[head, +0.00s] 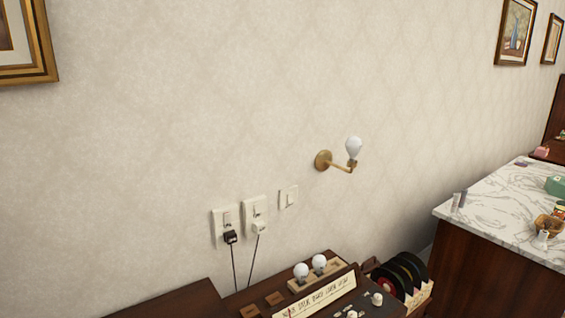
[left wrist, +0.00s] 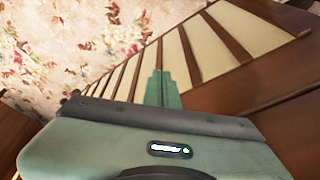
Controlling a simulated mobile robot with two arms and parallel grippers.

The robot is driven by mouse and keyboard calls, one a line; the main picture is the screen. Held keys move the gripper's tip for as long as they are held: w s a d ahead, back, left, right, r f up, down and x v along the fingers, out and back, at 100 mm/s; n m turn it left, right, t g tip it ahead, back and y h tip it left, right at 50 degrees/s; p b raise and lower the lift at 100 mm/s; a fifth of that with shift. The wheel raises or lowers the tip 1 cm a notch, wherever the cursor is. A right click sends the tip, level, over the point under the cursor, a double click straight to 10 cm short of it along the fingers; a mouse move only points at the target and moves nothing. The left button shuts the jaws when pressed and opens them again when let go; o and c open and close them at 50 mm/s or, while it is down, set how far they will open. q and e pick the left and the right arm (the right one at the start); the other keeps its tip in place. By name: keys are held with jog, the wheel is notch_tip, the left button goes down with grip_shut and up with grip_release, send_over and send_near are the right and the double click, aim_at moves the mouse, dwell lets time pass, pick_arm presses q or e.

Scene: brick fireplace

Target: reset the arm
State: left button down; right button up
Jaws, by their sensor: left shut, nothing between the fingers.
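No arm or gripper of mine shows in the head view. In the left wrist view my left gripper (left wrist: 158,88) shows as a narrow green pair of fingers close together, shut with nothing held. My right gripper is in neither view.
In the head view a bulb on a brass wall lamp (head: 325,161), plugged sockets (head: 227,222), a dark wooden cabinet (head: 180,302), records (head: 405,275) and a marble-topped counter (head: 490,215) show.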

pick_arm(q)
jog(key=s+f+g+b, duration=0.1)
jog(key=s+f+b, duration=0.15)
jog(key=f, duration=0.85)
jog(key=s+f+b, duration=0.1)
jog(key=s+f, duration=0.3)
jog(key=f, duration=0.8)
jog(key=s+a+f+b, duration=0.3)
jog(key=s+f, duration=0.9)
jog(key=s, duration=0.1)
jog(key=shift+s+a+f+g, duration=0.2)
jog(key=shift+s+g, duration=0.05)
jog(key=shift+g, duration=0.15)
